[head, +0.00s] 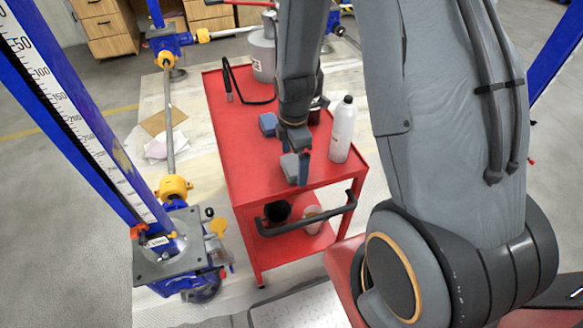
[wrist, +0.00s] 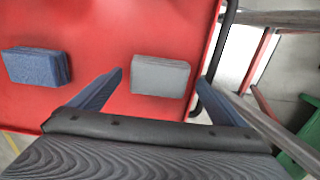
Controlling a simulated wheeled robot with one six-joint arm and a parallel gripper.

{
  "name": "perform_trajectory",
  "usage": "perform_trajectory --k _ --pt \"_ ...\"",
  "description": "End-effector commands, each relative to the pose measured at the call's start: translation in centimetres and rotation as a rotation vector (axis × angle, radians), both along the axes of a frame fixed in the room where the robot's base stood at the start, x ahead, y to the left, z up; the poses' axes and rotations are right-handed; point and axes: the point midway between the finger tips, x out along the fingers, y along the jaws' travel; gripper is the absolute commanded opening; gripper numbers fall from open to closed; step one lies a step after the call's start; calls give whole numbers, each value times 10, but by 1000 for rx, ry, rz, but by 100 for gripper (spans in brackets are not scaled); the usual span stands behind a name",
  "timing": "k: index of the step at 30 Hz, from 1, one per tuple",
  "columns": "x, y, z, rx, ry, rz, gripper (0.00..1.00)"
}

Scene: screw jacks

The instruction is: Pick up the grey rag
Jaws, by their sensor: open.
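The grey rag (wrist: 160,76) is a folded block lying on the red cart top (wrist: 100,105). In the wrist view it appears between my two fingertips. In the head view the grey rag (head: 289,166) is near the cart's front edge, partly hidden by my gripper (head: 298,163). My gripper (wrist: 162,78) is open and empty, pointing down over the rag. Its height above the rag is hard to judge, and I see no clear contact.
A blue folded rag (head: 268,124) lies behind the grey one. A white bottle (head: 342,132) stands close to the right of my gripper. A black handle (head: 308,220) runs along the cart's front. A grey pot (head: 263,55) and black hose (head: 245,97) are at the back.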

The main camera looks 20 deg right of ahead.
Motion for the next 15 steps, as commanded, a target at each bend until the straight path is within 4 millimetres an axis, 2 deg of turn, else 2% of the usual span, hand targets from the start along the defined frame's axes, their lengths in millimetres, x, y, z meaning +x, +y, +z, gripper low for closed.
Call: perform_trajectory --k 3,4,11,15 --pt "0 0 0 0 0 0 96" --pt "0 0 0 0 0 0 93" --pt "0 0 0 0 -1 1 54" --pt "0 0 0 0 -1 1 52"
